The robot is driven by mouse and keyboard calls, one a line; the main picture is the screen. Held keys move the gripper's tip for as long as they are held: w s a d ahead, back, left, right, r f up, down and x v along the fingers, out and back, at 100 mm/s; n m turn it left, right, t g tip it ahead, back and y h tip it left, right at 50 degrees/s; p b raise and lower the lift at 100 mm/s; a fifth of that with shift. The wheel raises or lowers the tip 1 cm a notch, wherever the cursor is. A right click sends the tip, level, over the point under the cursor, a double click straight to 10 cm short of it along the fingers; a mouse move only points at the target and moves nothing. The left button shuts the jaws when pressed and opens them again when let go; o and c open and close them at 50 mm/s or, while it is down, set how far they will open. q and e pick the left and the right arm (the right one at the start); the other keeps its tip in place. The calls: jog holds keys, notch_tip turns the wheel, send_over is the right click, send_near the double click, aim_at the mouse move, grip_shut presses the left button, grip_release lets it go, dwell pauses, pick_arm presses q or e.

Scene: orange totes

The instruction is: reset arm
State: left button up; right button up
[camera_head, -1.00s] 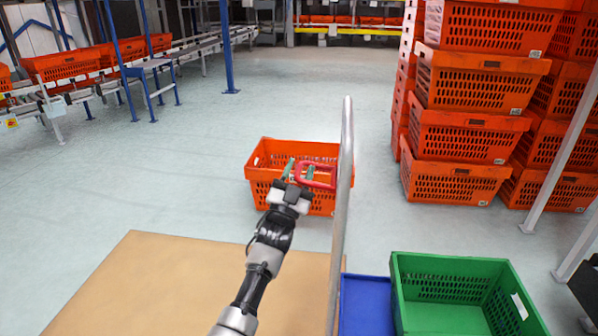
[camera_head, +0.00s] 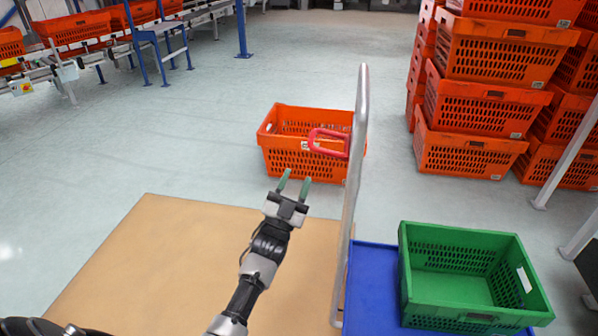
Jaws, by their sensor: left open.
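My left gripper (camera_head: 294,187) is open and empty, with two green fingertips spread apart. In the head view it appears just below the orange tote on the floor (camera_head: 283,157). The tote has a red handle (camera_head: 327,144) at its right side, partly behind the grey pole. The gripper is apart from the handle. My right gripper is not in view.
A grey upright pole (camera_head: 352,190) stands right of my left arm. A green crate (camera_head: 470,308) sits on a blue surface (camera_head: 372,275) at the lower right. Stacked orange totes (camera_head: 475,105) stand at the right. A brown board (camera_head: 150,260) lies below left.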

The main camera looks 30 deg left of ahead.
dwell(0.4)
